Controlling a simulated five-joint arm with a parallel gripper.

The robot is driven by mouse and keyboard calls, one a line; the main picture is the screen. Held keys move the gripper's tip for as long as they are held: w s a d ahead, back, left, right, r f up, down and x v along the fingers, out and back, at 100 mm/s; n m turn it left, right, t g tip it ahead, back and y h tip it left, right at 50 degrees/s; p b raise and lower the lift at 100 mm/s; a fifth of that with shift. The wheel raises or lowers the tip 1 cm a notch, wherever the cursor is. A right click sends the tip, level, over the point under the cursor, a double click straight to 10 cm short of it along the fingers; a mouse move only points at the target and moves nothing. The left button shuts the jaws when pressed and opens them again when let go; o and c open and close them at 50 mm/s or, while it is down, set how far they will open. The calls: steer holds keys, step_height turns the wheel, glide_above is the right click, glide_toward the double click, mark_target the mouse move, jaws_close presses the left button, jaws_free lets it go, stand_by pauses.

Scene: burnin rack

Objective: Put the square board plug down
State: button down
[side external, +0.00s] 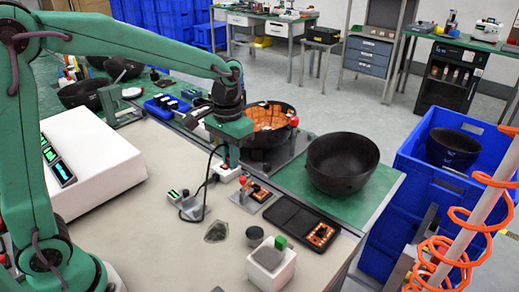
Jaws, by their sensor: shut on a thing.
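My gripper (229,160) points down over the middle of the bench. It is shut on a small pale block with a dark cable, which I take to be the square board plug (227,174). The plug is partly hidden by the fingers, and I cannot tell whether it touches the bench. The black cable hangs in a loop to the left, towards a small grey metal stand (192,207). Just right of the plug is a small red and white part (243,181).
A small orange board (261,194) and a black tray (291,214) lie to the right. A black bowl (342,162) stands on the green mat (297,180). A bowl with orange pieces (268,122) is behind. A white block (270,268) stands in front. The bench (150,215) is clear at front left.

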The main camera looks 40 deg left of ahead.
steer(key=s+f, duration=0.1)
steer(key=f, duration=0.2)
steer(key=s+f, duration=0.1)
steer(key=f, duration=0.1)
steer(key=shift+s+d+f, duration=0.1)
steer(key=shift+s+f, duration=0.05)
steer(key=shift+s, duration=0.2)
steer(key=shift+f, duration=0.1)
steer(key=w+a+f, duration=0.1)
steer(key=a+f, duration=0.1)
steer(key=a, duration=0.1)
steer(key=w+a+f, duration=0.2)
steer(key=a, duration=0.2)
steer(key=w+a+f, duration=0.1)
steer(key=a+f, duration=0.1)
steer(key=a, duration=0.1)
steer(key=shift+w+a+f, duration=0.3)
steer(key=shift+w+f, duration=0.1)
steer(key=shift+f, duration=2.05)
steer(key=shift+f, duration=0.5)
